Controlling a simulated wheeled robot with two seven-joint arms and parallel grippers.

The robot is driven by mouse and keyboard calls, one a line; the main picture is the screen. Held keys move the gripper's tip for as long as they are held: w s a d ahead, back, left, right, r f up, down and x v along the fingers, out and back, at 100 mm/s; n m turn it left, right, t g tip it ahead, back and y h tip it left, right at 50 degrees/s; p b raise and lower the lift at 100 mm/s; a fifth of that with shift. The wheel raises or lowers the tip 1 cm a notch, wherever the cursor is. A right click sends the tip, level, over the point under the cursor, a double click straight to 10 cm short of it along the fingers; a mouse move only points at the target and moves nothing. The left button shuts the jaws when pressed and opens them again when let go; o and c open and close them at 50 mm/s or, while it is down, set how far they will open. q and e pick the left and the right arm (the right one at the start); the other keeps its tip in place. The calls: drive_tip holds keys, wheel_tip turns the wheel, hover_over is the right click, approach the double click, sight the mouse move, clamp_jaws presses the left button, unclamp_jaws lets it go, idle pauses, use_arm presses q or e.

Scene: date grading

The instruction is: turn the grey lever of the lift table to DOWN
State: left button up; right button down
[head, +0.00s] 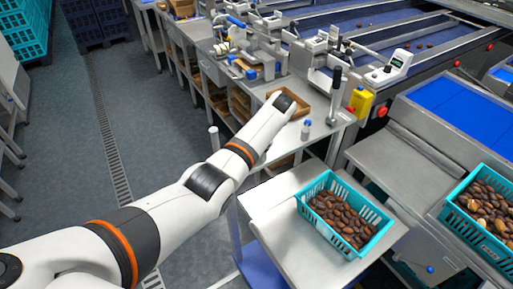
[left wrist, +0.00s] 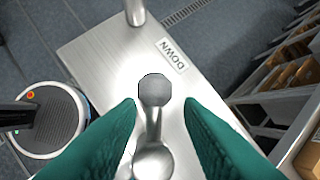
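In the left wrist view the grey lever (left wrist: 154,118) stands on a bare metal plate (left wrist: 105,55). It runs from a round hub at the bottom to a grey knob, pointing up the picture. A label reading DOWN (left wrist: 173,55) lies just above and right of the knob. My left gripper (left wrist: 160,103) is open, with one green finger on each side of the lever. A gap shows beside the knob; contact lower down cannot be told. In the head view my left arm reaches to the upper middle, and its fingers and the lever are hidden. My right gripper is not in view.
In the head view a teal crate (head: 330,179) of dates stands on a pale metal top (head: 280,226). Another teal crate (head: 450,213) is at the right.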

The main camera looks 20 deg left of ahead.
use_arm(q)
drive_tip(key=shift+o, duration=0.2)
drive_tip(key=shift+s+f, duration=0.1)
drive_tip(key=shift+s, duration=0.15)
drive_tip(key=shift+w+d+r, duration=0.1)
drive_tip(key=shift+d+r, duration=0.15)
drive_tip(key=b+v, duration=0.3)
drive_tip(key=v, duration=0.8)
drive_tip(key=shift+a+r, duration=0.2)
drive_tip(key=shift+r, duration=0.1)
drive_tip(key=shift+f, duration=0.1)
